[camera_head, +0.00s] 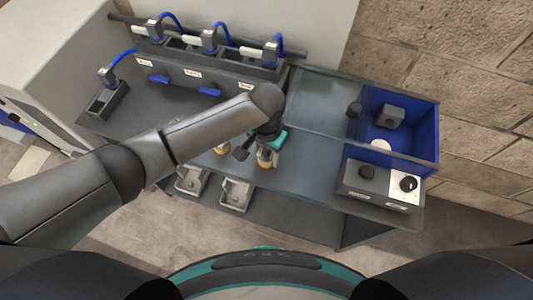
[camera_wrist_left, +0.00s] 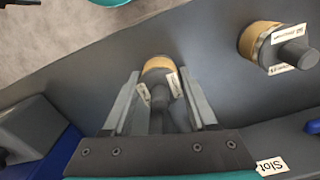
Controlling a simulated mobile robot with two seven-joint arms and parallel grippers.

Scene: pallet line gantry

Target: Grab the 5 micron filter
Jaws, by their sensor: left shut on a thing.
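A filter with a tan band and a dark stem (camera_wrist_left: 158,72) is between the fingers of my left gripper (camera_wrist_left: 159,82) in the left wrist view. The fingers are shut on its stem. Its small tags are too blurred to read. In the head view my left gripper (camera_head: 264,143) points down at this filter (camera_head: 267,159) near the bench's front edge. A second, similar filter (camera_wrist_left: 278,45) stands apart to the right in the left wrist view; its labels are turned and not legible. It is partly hidden by my arm in the head view (camera_head: 222,149). My right gripper is out of view.
A dark bench (camera_head: 310,165) carries a slotted housing (camera_head: 210,75) with blue hoses at the back. A blue-walled bin (camera_head: 422,135) and a control box with a dial (camera_head: 378,190) stand at the right. Two grey trays (camera_head: 235,195) sit below the front edge.

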